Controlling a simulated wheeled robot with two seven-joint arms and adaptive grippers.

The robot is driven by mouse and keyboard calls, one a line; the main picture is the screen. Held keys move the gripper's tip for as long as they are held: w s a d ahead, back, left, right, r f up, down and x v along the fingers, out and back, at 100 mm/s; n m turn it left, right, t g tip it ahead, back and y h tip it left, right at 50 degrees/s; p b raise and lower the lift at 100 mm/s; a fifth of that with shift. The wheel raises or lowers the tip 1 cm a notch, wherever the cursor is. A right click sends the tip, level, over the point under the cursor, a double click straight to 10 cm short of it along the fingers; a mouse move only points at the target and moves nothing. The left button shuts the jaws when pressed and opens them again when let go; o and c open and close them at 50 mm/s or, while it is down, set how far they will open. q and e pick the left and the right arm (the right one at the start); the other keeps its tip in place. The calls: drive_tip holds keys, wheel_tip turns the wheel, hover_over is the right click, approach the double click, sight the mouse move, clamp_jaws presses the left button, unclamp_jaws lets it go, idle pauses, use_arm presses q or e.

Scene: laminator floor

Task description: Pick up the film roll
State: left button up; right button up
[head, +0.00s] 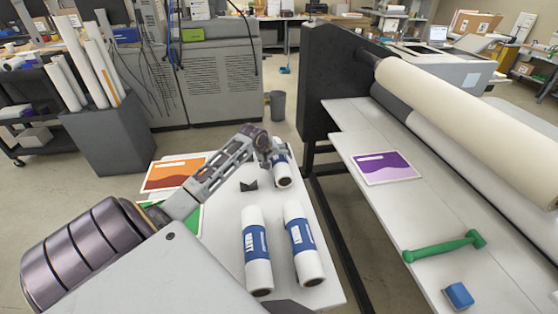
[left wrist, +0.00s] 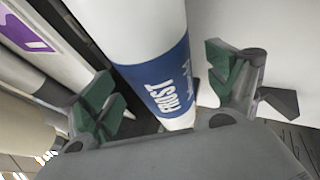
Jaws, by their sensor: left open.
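A white film roll with a blue band (head: 283,174) is at the far end of the white table. In the left wrist view this film roll (left wrist: 158,60) shows the word "FROST" and runs between my fingers. My left gripper (head: 272,155) is at the roll's far end in the head view and partly hides it. In the left wrist view my left gripper (left wrist: 162,92) is open, with green pads on either side of the roll and gaps visible. My right gripper is not in view.
Two similar film rolls, a left one (head: 257,252) and a right one (head: 304,246), lie nearer on the table. A small black piece (head: 249,185) and an orange print (head: 172,174) lie there too. The laminator bench (head: 385,205) is on the right, holding a green tool (head: 440,248) and blue block (head: 459,295).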

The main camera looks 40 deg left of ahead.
use_arm(q)
drive_tip(key=shift+x, duration=1.35)
drive_tip(key=c, duration=1.5)
drive_tip(key=shift+r, duration=0.1)
drive_tip(key=shift+r+b, duration=0.75)
drive_tip(key=shift+r, duration=4.2)
